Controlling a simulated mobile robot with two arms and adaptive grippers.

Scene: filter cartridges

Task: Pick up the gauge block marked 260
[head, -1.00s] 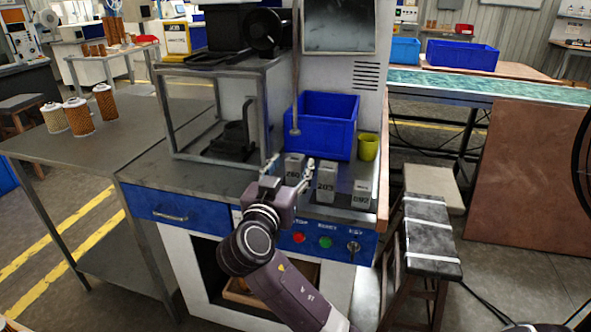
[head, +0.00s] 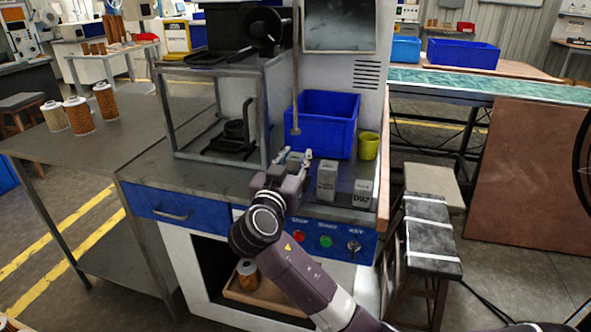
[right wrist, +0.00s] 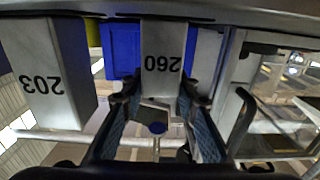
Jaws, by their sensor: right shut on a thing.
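The grey gauge block marked 260 (head: 295,158) stands on the machine's worktop in front of the blue bin. In the right wrist view, upside down, the block marked 260 (right wrist: 163,48) shows its number, with a finger on each side. My right gripper (head: 293,162) is shut on this block; its body hides the block's lower part in the head view. I cannot tell whether the block is clear of the worktop. The block marked 203 (head: 326,181) stands to its right and also shows in the wrist view (right wrist: 45,75). My left gripper is not in view.
A third grey block (head: 362,193) stands near the worktop's right edge. The blue bin (head: 324,126) and a yellow-green cup (head: 368,146) are behind. A framed enclosure (head: 216,118) stands to the left. Filter cartridges (head: 82,116) are on the left table.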

